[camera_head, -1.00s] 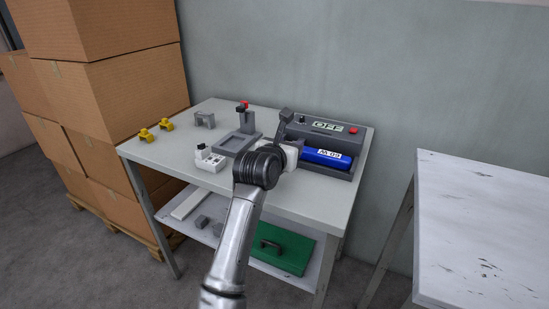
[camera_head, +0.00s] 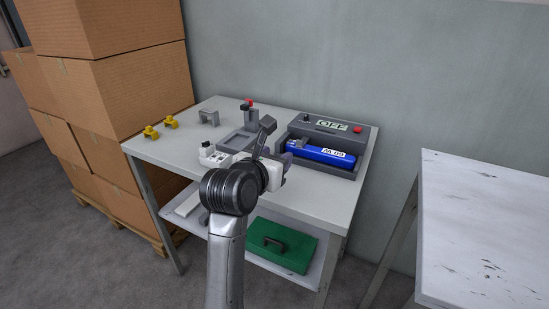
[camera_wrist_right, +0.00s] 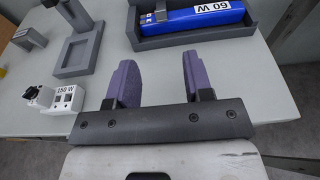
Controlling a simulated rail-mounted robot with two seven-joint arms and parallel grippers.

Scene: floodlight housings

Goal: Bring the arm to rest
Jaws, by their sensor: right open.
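My right gripper (camera_wrist_right: 157,80) is open and empty in the right wrist view, its two purple fingers apart over the front of the grey table (camera_head: 310,200). In the head view my right arm comes up from the bottom and partly hides the gripper (camera_head: 275,150). A blue block labelled "60 W" (camera_wrist_right: 205,18) lies in the grey test unit beyond the fingers, apart from them. The unit (camera_head: 335,127) shows "OFF" and has a red button. My left gripper is not in view.
A white "150 W" block (camera_wrist_right: 60,100), a grey stand with a square base (camera_wrist_right: 82,48), a grey bracket (camera_head: 208,116) and two yellow pieces (camera_head: 160,127) stand on the table. Cardboard boxes (camera_head: 110,90) rise at left. A white table (camera_head: 485,220) stands at right.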

